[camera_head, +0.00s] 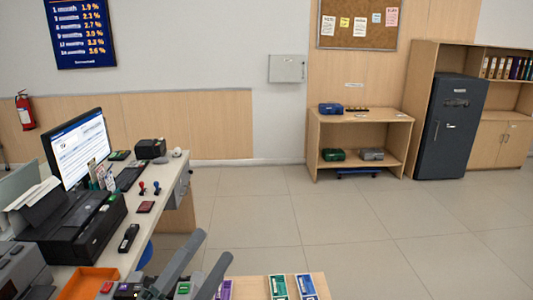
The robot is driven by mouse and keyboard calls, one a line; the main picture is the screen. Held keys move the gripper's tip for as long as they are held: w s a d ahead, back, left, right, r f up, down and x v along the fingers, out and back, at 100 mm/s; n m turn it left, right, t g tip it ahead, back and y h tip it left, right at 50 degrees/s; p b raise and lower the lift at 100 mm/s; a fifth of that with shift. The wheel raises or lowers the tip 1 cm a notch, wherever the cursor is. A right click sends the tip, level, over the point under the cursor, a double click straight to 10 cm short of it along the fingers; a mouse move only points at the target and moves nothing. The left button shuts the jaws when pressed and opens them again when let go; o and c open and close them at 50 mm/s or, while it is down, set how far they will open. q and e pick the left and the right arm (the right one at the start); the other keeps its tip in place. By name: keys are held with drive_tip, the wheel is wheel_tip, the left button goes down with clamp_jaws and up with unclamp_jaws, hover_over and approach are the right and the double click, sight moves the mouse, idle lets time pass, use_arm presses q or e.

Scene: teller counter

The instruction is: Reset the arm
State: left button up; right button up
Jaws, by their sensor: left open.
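My left gripper (214,246) shows at the bottom, a little left of the middle. Its two long grey fingers point up and to the right, apart from each other, with nothing visible between them. The rest of my left arm is cut off by the lower edge of the picture. My right gripper is not in view.
A counter (122,229) at left holds a monitor (80,147), a black printer (75,232), two stamps and an orange tray (88,282). Bundled cards (278,287) lie at bottom centre. Open tiled floor (330,228) leads to a low shelf (402,133) and dark safe (452,127).

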use_arm(q)
drive_tip(key=w+a+f+n+y, duration=0.2)
drive_tip(key=a+f+n+y, duration=0.6)
drive_tip(key=f+n+y, duration=0.35)
drive_tip(key=s+a+f+n+g+y, duration=0.1)
drive_tip(key=s+a+f+n+g, duration=0.15)
drive_tip(key=f, duration=0.45)
drive_tip(key=s+a+f+n+g+y, duration=0.2)
drive_tip(key=s+f+n+g, duration=0.15)
drive_tip(key=f, duration=0.35)
drive_tip(key=s+f+n+g+h, duration=0.1)
drive_tip(key=s+f+n+g, duration=0.1)
drive_tip(key=s+f+g, duration=0.55)
drive_tip(key=s+f+n+g, duration=0.25)
drive_tip(key=s+f, duration=0.55)
drive_tip(key=s, duration=0.6)
wheel_tip(320, 180, down, 30)
drive_tip(key=s+d+m+g+b, duration=0.1)
drive_tip(key=s+g+b, duration=0.1)
drive_tip(key=s+a+f+b, duration=0.1)
drive_tip(key=s+a+f, duration=0.2)
drive_tip(key=s+f, duration=1.4)
drive_tip(key=shift+s+f+g, duration=0.2)
drive_tip(key=shift+f+g, duration=0.2)
drive_tip(key=shift+f, duration=0.45)
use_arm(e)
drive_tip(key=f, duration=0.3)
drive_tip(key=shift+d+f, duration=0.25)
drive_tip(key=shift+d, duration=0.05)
